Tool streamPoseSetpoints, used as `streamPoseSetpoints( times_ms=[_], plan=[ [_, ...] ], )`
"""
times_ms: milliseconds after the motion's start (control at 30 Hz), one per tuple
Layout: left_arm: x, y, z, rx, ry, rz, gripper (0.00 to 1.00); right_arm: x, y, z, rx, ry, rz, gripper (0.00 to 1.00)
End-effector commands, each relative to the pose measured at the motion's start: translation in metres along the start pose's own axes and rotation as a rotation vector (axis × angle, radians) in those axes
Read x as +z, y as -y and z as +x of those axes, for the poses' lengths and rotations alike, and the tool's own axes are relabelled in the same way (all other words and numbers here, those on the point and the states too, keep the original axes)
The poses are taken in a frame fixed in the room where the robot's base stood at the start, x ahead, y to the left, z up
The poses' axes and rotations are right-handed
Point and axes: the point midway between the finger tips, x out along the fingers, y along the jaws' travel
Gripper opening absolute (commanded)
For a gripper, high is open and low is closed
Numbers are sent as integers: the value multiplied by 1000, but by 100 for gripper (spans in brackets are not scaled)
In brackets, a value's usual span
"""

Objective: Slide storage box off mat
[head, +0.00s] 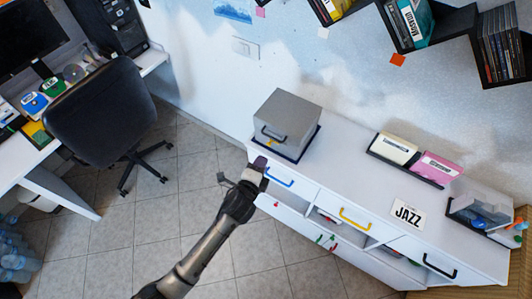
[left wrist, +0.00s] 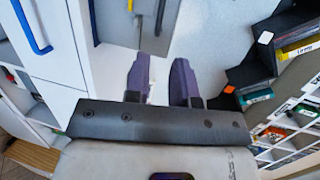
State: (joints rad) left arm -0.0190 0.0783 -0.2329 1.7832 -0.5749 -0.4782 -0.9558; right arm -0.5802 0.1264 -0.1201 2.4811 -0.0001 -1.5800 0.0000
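The grey storage box (head: 288,112) has a dark handle on its front face. It sits on a dark blue mat (head: 304,148) at the left end of the white cabinet top, and the mat's edge shows along the box's base. My left gripper (head: 260,163) is close to the cabinet's left front corner, just below the box in the head view. In the left wrist view its two purple fingers (left wrist: 163,82) are apart with nothing between them. The box (left wrist: 120,24) shows beyond the fingertips there; contact is not clear. My right gripper is not in view.
The cabinet (head: 330,175) has drawers with blue, yellow and black handles. Disc trays (head: 408,162), a JAZZ card (head: 407,212) and a clear-sided bin (head: 478,214) stand farther right. The cabinet top is bare between the box and trays. An office chair (head: 98,108) stands left.

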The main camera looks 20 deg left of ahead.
Motion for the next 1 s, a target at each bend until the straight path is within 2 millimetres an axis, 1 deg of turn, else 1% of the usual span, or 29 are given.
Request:
streamPoseSetpoints(
  times_ms=[167, 400, 600, 800, 1000],
  plan=[
    [0, 1, 25, -2, 1, -1, 23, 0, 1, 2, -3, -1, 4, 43],
    [0, 0, 69, 0, 1, -2, 23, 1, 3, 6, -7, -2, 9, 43],
    [0, -1, 100, 1, 1, -1, 23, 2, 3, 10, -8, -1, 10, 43],
    [0, -1, 120, 1, 1, -1, 23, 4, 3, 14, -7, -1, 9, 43],
    [0, -1, 130, 1, 0, -1, 23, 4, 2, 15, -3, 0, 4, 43]
  ],
)
